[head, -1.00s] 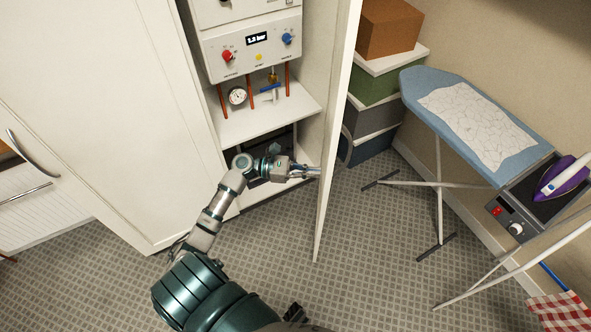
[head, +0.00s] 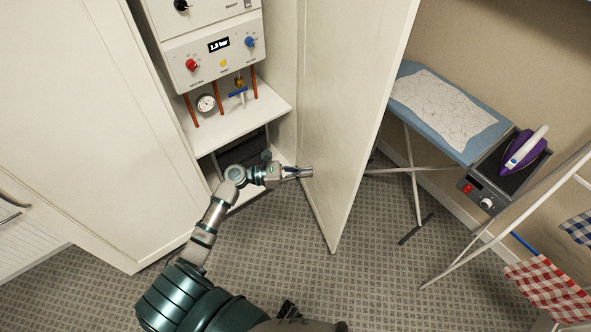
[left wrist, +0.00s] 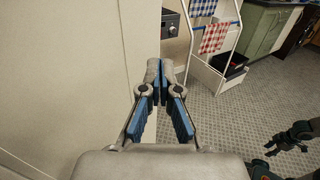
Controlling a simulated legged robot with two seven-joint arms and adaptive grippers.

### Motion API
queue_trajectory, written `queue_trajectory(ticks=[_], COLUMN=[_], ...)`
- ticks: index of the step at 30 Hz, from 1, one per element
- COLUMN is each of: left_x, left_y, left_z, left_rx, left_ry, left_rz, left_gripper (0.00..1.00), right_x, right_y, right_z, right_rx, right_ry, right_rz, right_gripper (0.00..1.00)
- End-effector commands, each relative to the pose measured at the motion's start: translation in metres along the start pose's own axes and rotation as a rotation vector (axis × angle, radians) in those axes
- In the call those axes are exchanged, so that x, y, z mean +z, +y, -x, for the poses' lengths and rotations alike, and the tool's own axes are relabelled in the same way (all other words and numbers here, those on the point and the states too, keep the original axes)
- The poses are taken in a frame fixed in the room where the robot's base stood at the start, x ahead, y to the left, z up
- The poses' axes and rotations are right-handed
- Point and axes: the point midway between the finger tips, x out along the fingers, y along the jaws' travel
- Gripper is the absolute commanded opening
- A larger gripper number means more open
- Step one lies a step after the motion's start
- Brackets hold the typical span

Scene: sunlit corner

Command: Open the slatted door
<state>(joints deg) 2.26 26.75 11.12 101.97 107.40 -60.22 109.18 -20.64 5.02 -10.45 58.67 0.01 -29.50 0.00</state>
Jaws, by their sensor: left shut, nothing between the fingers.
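The cream cabinet door (head: 352,105) stands well open in the head view, hinged at the cabinet's right side. Its inner face is towards me and looks plain; no slats show and the outer face is hidden. My left gripper (head: 308,172) is shut and empty, with its tips at the lower part of this inner face; I cannot tell whether they touch it. In the left wrist view the shut blue-padded fingers (left wrist: 160,80) point along beside a pale panel (left wrist: 85,70) on the left.
The open cabinet holds a boiler panel (head: 213,48) above a white shelf (head: 236,122). Behind the door stand an ironing board (head: 408,93) and an iron (head: 524,150). A drying rack with checked cloths (head: 548,288) is at the right. Tiled floor before the door is free.

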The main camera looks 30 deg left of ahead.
Motion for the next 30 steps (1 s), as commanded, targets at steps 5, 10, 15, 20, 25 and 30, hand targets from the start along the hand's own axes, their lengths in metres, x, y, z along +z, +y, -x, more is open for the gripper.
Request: queue_trajectory(ticks=[5,10,15,20,25,30], left_x=[0.007,0.007,0.006,0.006,0.004,0.003], left_y=[-0.003,-0.003,0.001,0.007,0.016,0.026], left_z=[-0.036,-0.073,-0.111,-0.151,-0.195,-0.228], left_rx=[0.060,0.124,0.192,0.263,0.340,0.404], left_ry=[-0.004,-0.004,-0.005,-0.005,-0.005,-0.004], left_rz=[0.001,0.001,0.001,0.002,0.002,0.002], left_gripper=[0.00,0.00,0.00,0.00,0.00,0.00], right_x=[0.050,0.085,0.080,0.078,0.076,0.076], right_y=[0.001,0.001,0.002,0.002,0.002,0.002], right_z=[-0.002,0.004,0.019,0.030,0.036,0.037], right_rx=[0.000,0.000,0.001,0.001,0.001,0.001], right_ry=[-0.026,-0.036,-0.032,-0.030,-0.030,-0.030], right_rz=[0.007,0.013,0.013,0.013,0.013,0.013], right_gripper=[0.40,0.40,0.40,0.40,0.40,0.40])
